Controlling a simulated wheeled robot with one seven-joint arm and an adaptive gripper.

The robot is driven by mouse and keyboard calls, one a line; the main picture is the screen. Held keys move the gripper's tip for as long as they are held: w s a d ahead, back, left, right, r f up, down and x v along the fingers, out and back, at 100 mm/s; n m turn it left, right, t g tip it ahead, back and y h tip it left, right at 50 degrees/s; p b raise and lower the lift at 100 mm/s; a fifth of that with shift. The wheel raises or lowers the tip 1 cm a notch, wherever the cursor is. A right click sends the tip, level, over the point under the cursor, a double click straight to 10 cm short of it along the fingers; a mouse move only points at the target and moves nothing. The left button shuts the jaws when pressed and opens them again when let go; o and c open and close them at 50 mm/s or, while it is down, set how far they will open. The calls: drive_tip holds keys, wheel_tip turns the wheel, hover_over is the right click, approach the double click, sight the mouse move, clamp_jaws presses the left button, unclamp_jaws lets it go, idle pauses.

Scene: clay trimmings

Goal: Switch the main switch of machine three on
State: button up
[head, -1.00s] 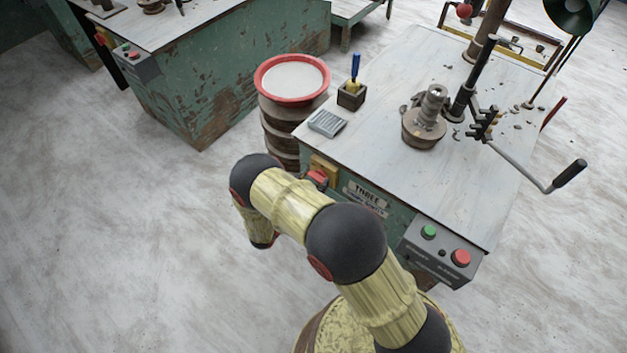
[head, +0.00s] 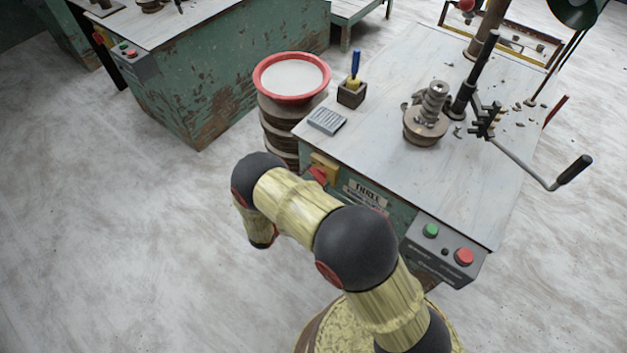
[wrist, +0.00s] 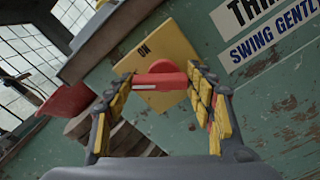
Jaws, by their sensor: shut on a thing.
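The main switch of machine three is a red handle (wrist: 160,79) on a yellow plate (wrist: 174,52) on the green cabinet side. A short dark marking, likely "ON", shows on the plate. In the wrist view my gripper (wrist: 161,76) is shut on the red handle, one yellow-padded finger at each end. The handle lies nearly level in that view, while the plate looks tilted. My gripper is hidden there behind my arm.
A control box with a green button (head: 430,230) and a red button (head: 464,256) sits right of the switch. A red-rimmed tub (head: 291,78) stands on a barrel left of the cabinet. The floor at left is clear.

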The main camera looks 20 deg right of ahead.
drive_tip(key=m+b, duration=0.2)
drive_tip(key=m, duration=0.3)
drive_tip(key=shift+s+d+m, duration=0.1)
drive_tip(key=shift+s+m, duration=0.05)
drive_tip(key=shift+m, duration=0.15)
drive_tip(key=m+b, duration=0.2)
drive_tip(key=m, duration=0.3)
drive_tip(key=shift+s+d, duration=0.1)
idle(0.3)
drive_tip(key=o, duration=1.2)
drive_tip(key=shift+c, duration=0.2)
drive_tip(key=v, duration=1.2)
